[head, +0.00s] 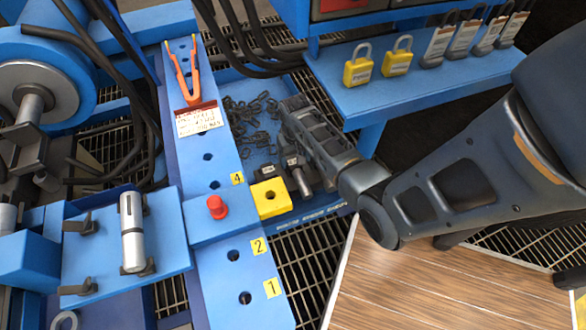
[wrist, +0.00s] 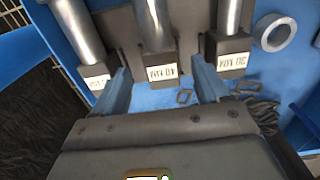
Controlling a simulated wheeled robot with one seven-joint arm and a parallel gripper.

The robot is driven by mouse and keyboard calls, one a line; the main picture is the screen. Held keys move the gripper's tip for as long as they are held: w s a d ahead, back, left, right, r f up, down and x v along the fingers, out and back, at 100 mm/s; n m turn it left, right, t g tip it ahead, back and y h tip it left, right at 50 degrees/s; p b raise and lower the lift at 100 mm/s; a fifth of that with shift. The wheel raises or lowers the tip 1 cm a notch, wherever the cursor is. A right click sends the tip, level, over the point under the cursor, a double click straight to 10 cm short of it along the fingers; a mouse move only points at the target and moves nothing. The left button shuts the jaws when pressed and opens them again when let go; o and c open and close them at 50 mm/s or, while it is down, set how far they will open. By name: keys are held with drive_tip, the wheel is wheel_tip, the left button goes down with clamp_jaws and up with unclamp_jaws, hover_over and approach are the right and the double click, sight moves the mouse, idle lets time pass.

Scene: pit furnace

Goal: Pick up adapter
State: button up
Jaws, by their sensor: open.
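Several adapters with bright metal shafts and dark square bases with white labels show in the wrist view: a middle one (wrist: 157,62), a right one (wrist: 232,52) and a left one (wrist: 94,72) partly cut by the label angle. My gripper (wrist: 159,72) is open, with its two fingers on either side of the middle adapter's base. The fingers do not visibly close on it. In the head view my gripper (head: 296,160) is over the blue tray (head: 232,82), beside a small dark adapter with a metal shaft (head: 302,183). My gripper hides part of the tray.
A yellow block with a hole (head: 270,197) sits at the tray's near end. Dark chain links (head: 245,120) lie in the tray; a metal ring (wrist: 276,34) shows at right. A blue shelf with padlocks (head: 397,58) stands close to my arm. A red knob (head: 217,207) stands left.

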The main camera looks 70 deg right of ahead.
sight(294, 163)
wheel_tip(294, 163, down, 4)
drive_tip(key=shift+w+d+r+b, duration=0.1)
drive_tip(key=shift+w+r+b, duration=0.1)
drive_tip(key=shift+b, duration=0.5)
drive_tip(key=shift+c, duration=0.4)
drive_tip(key=shift+r, duration=0.1)
clamp_jaws()
